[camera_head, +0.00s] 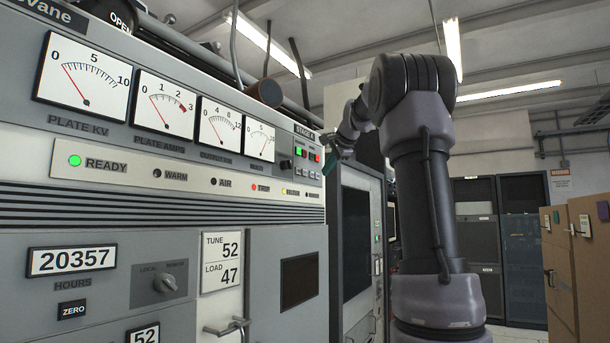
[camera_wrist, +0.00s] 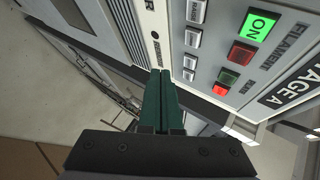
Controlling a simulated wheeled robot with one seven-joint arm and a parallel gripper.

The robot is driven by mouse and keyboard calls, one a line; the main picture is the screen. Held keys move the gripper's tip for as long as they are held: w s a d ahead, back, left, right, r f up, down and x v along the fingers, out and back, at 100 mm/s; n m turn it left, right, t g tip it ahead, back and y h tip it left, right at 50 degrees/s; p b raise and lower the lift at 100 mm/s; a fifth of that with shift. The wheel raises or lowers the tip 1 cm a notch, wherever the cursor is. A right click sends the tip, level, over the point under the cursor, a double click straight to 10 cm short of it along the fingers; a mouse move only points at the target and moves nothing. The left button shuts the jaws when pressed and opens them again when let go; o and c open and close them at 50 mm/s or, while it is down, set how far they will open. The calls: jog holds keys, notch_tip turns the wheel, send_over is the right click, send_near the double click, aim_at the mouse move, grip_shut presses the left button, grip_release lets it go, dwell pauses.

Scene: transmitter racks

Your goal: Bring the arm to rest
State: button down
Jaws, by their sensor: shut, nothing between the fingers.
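My arm (camera_head: 408,170) rises at the right of the transmitter cabinet in the head view, bent at the top with its forearm reaching left to the cabinet's panel edge. My gripper (camera_head: 330,166) is at the right end of the stage panel, small and partly hidden there. In the wrist view my gripper (camera_wrist: 164,75) shows two green fingers pressed together, with nothing between them. The tips are close to the panel with a lit green ON button (camera_wrist: 258,25) and a red button (camera_wrist: 243,53). I cannot tell whether they touch it.
The transmitter cabinet (camera_head: 160,220) fills the left, with meters, a lit green READY lamp (camera_head: 75,160) and a protruding handle (camera_head: 228,327). A dark-screened rack (camera_head: 356,245) stands behind my arm. Tan cabinets (camera_head: 575,260) stand at the right. Open floor (camera_head: 515,333) shows between them.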

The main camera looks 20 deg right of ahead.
jog(key=shift+a, duration=0.1)
jog(key=s+a+f+n+g, duration=0.1)
jog(key=s+a+f+n, duration=0.2)
jog(key=s+a+f, duration=0.3)
jog(key=s+a+f+n+g, duration=0.15)
jog(key=s+a+f, duration=0.25)
jog(key=s+a, duration=0.4)
jog(key=s+a+f+n+g, duration=0.1)
jog(key=s+a+f+n, duration=0.1)
jog(key=s+f, duration=0.7)
jog(key=s+a+f+n+g+y, duration=0.1)
jog(key=s+a+f+n, duration=0.1)
jog(key=s+f+n, duration=0.3)
jog(key=s+f, duration=0.3)
jog(key=s, duration=0.3)
jog(key=shift+s+a+f, duration=0.3)
jog(key=shift+f, duration=0.1)
